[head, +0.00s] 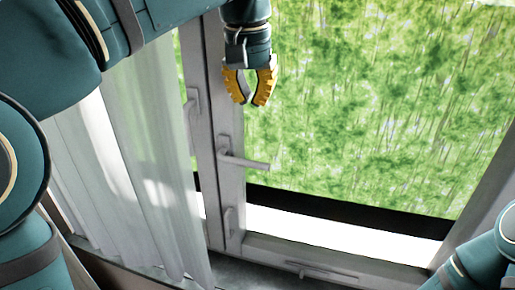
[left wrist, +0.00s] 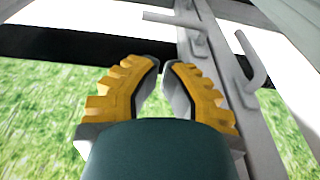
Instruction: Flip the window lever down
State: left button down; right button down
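The window lever (head: 245,162) is a grey handle on the middle window frame post. Its arm sticks out nearly level to the right in the head view. It also shows in the left wrist view as a pale bar (left wrist: 168,19) beyond the fingertips. My left gripper (head: 250,104) has yellow ridged fingers and is above the lever in the head view, apart from it. The left wrist view shows its fingers (left wrist: 161,64) with a narrow gap between the tips and nothing held. My right gripper is out of view; only part of my right arm shows at lower right.
A second handle (head: 191,103) stands upright on the left window frame. It appears in the left wrist view (left wrist: 254,62) at right. A white sheer curtain (head: 135,170) hangs at left. A small fitting (head: 318,271) is on the lower frame rail.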

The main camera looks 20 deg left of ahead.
pick_arm(q)
jog(key=f+b, duration=0.1)
jog(key=f, duration=0.3)
jog(key=w+f+b, duration=0.1)
jog(key=f, duration=0.4)
jog(key=w+f+b, duration=0.1)
jog(key=f, duration=0.3)
jog(key=shift+w+f, duration=0.25)
jog(key=shift+f, duration=0.1)
